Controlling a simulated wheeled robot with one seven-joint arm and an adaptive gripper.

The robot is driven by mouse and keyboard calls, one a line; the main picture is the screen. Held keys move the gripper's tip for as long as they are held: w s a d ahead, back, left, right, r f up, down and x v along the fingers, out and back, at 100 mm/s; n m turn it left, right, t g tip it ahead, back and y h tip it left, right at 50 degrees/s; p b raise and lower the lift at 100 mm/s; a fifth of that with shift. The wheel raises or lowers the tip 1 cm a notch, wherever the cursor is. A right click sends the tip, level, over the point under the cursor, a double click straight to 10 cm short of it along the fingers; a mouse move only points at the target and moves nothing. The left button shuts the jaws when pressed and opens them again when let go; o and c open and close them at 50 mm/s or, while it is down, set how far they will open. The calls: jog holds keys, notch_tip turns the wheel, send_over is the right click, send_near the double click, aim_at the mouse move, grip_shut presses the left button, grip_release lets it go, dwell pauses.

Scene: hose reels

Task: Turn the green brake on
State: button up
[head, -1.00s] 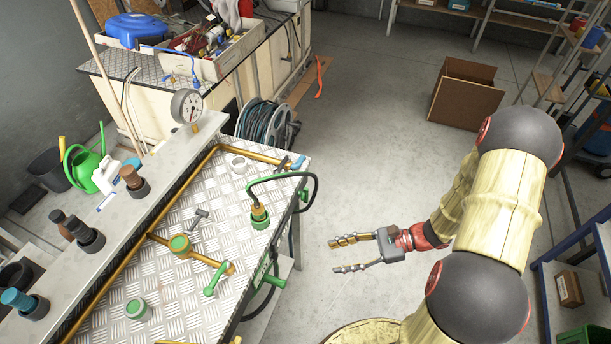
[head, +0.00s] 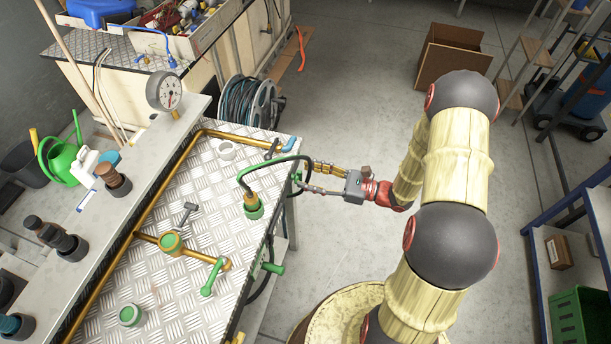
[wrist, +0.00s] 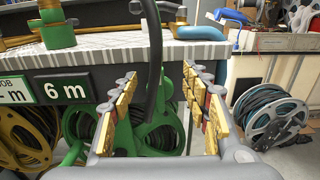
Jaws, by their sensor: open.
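My gripper (head: 311,177) is open and empty, beside the bench's right edge in the head view. In the wrist view its two gold-padded fingers (wrist: 160,78) point at the bench front, with a black hose (wrist: 154,45) hanging between them. Behind and below the fingers is a green hose reel (wrist: 160,137) under the bench, partly hidden by the fingers. A green handle (head: 272,267) sticks out at the bench side in the head view. I cannot tell which green part is the brake. A green lever (head: 212,277) sits on a brass pipe on the bench top.
The metal-topped bench (head: 215,155) carries brass pipes and a green fitting (head: 253,205) with the hose. A grey reel (wrist: 272,115) stands right.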

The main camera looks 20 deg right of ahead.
jog(key=shift+w+a, duration=0.35)
jog(key=shift+a, duration=0.25)
jog(key=shift+c, duration=1.4)
grip_shut()
jog(key=shift+m+p, duration=0.4)
jog(key=shift+p, duration=0.15)
jog(key=shift+w+d+f+m+p, duration=0.25)
jog(key=shift+w+f+m+p, duration=0.15)
jog(key=shift+m+p, duration=2.1)
jog(key=shift+w+d+f+m+p, duration=0.3)
jog(key=shift+m+p, duration=1.45)
jog(key=shift+m, duration=1.4)
jog(key=shift+w+d+f+m+p, duration=0.15)
jog(key=shift+w+f+m+p, duration=0.25)
jog(key=shift+m+p, duration=2.1)
jog(key=shift+m+b, duration=0.3)
jog(key=shift+m, duration=0.25)
